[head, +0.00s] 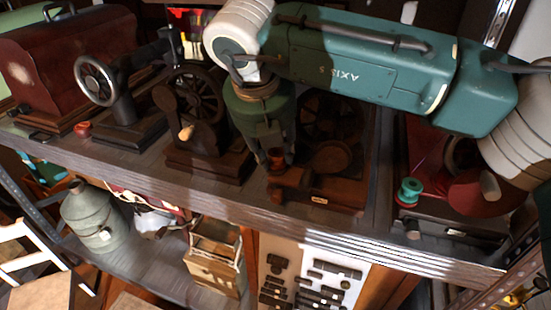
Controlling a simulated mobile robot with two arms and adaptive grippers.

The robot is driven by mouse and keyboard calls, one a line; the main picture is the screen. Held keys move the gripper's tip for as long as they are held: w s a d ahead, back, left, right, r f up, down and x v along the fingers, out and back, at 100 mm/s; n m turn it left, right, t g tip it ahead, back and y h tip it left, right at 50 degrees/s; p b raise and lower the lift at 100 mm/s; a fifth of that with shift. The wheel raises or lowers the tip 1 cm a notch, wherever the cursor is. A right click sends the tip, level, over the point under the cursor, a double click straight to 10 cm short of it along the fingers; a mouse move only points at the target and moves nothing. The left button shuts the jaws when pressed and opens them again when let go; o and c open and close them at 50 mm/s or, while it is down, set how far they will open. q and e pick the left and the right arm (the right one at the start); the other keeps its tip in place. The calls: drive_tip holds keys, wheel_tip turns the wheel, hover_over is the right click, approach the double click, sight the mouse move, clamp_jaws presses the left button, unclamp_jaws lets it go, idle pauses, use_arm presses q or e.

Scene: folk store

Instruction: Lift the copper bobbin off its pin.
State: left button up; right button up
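My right arm comes in from the right, and its gripper (276,158) points down over the middle of the upper shelf. A small reddish-brown piece that looks like the copper bobbin (276,154) shows between the fingertips, above a brown wooden block (291,178). The pin cannot be made out. The fingers are close about the piece, but I cannot tell whether they grip it. My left gripper is not in view.
A green spool (410,190) stands to the right, and a red spool (83,129) to the left. A dark wheeled machine (195,100) stands close left of the gripper. A grey metal can (92,218) and wooden box (215,262) are on the lower shelf.

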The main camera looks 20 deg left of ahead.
drive_tip(key=shift+w+d, duration=0.1)
drive_tip(key=shift+r, duration=0.1)
drive_tip(key=shift+r+b, duration=0.65)
drive_tip(key=shift+b, duration=0.2)
drive_tip(key=s+b, duration=0.7)
drive_tip(key=s, duration=1.1)
drive_tip(key=shift+a, duration=0.3)
drive_tip(key=shift+r+p, duration=0.7)
drive_tip(key=shift+r, duration=0.8)
